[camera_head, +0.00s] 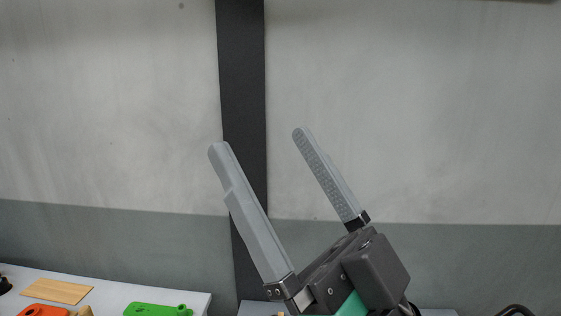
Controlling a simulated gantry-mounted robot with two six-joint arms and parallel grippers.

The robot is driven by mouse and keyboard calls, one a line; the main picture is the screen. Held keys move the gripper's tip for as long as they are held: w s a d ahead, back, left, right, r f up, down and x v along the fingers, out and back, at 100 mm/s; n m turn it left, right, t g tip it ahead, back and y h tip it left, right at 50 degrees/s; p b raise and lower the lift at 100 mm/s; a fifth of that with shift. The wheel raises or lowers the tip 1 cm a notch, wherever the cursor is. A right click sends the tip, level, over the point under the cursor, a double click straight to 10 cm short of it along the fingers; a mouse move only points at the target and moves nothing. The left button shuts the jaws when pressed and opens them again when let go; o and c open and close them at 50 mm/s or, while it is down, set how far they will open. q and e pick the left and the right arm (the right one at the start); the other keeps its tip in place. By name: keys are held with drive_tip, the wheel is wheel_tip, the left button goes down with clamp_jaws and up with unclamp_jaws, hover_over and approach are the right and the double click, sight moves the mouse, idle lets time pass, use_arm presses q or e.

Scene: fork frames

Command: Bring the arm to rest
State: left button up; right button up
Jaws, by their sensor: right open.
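My right gripper (256,141) is raised in the middle of the view. Its two grey fingers point up and to the left, against the wall. The fingers are wide apart and nothing is between them. Its dark body is at the lower right of the fingers, and the arm behind it runs out of the bottom of the frame. My left gripper is not in view.
A white table (110,288) is at the bottom left. On it are a thin wooden board (57,291), a green object (157,309) and an orange object (42,311), both partly cut off. The wall has a dark vertical strip (241,80). The air around the fingers is clear.

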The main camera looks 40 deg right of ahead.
drive_tip(key=shift+r, duration=0.1)
wheel_tip(320, 180, up, 23)
drive_tip(key=p, duration=2.3)
